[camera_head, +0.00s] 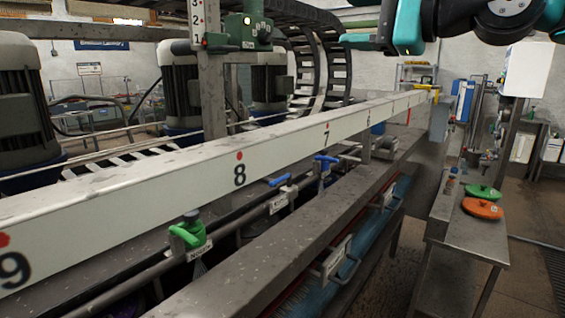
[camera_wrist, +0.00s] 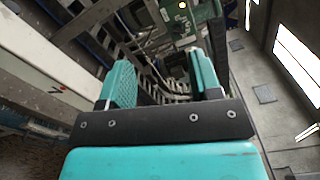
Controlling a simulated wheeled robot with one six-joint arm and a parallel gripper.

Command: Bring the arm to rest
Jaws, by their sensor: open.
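My gripper (camera_wrist: 160,74) has its two teal fingers spread apart in the wrist view, with nothing held between them. In the head view my gripper and dark-and-teal arm show at the top right, partly cut off by the frame's upper edge. The gripper is raised in the air above the far part of the long white numbered beam (camera_head: 285,138). Behind the fingers in the wrist view are dark machine parts and a green box (camera_wrist: 188,22). No object of the task's own shows apart from my arm.
A metal bench (camera_head: 466,240) at the right carries a green disc (camera_head: 482,191) and an orange disc (camera_head: 482,208). A green-handled valve (camera_head: 190,234) and a blue-handled valve (camera_head: 281,180) stand along the machine. A green control box (camera_head: 248,30) rises behind the beam. Floor is open at the lower right.

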